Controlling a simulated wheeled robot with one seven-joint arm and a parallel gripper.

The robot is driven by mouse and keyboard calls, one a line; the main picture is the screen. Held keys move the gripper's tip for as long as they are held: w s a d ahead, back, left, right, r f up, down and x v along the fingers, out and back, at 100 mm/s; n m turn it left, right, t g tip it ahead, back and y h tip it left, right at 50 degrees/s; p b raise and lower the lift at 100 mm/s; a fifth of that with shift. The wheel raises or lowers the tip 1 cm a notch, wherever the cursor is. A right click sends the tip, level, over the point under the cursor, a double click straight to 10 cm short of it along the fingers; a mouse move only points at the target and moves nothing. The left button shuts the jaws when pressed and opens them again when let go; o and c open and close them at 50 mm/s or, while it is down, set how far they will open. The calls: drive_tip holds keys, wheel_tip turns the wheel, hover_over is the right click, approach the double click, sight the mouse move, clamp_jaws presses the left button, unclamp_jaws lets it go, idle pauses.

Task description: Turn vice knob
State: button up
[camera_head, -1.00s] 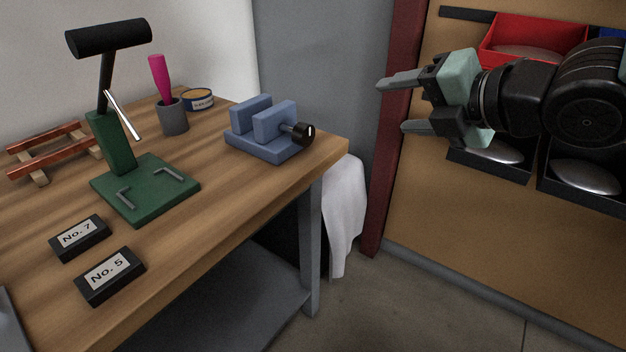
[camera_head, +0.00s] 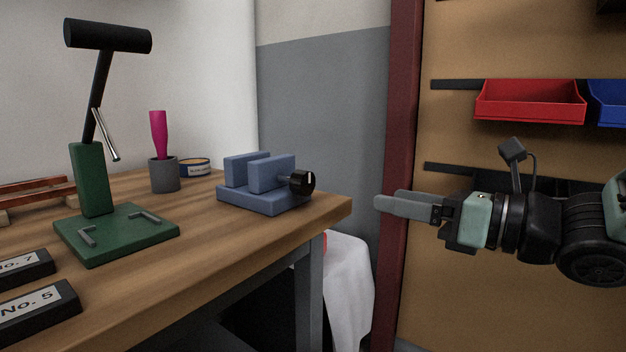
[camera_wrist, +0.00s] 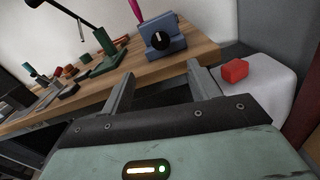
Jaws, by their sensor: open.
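The vice (camera_head: 262,184) is blue, with two upright jaws on a base, near the right corner of the wooden workbench. Its round black knob (camera_head: 303,182) with a white mark faces right, toward my gripper. My gripper (camera_head: 384,204) is open and empty, to the right of the knob and a little lower, past the bench edge. In the wrist view the vice (camera_wrist: 168,28) and its knob (camera_wrist: 161,40) are at the top, beyond and above the two fingers (camera_wrist: 158,86). Nothing touches the knob.
The workbench (camera_head: 200,229) holds a green stand (camera_head: 117,233) with a black lamp-like head, a grey cup (camera_head: 164,175) with a pink-handled tool, a tin and number blocks. A white cloth (camera_head: 348,290) hangs below the corner. A dark red post (camera_head: 402,130) stands behind my gripper.

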sight(309, 184)
drive_tip(key=p+x, duration=1)
drive_tip(key=x, duration=0.5)
drive_tip(key=shift+w+a, duration=0.15)
drive_tip(key=c, duration=1)
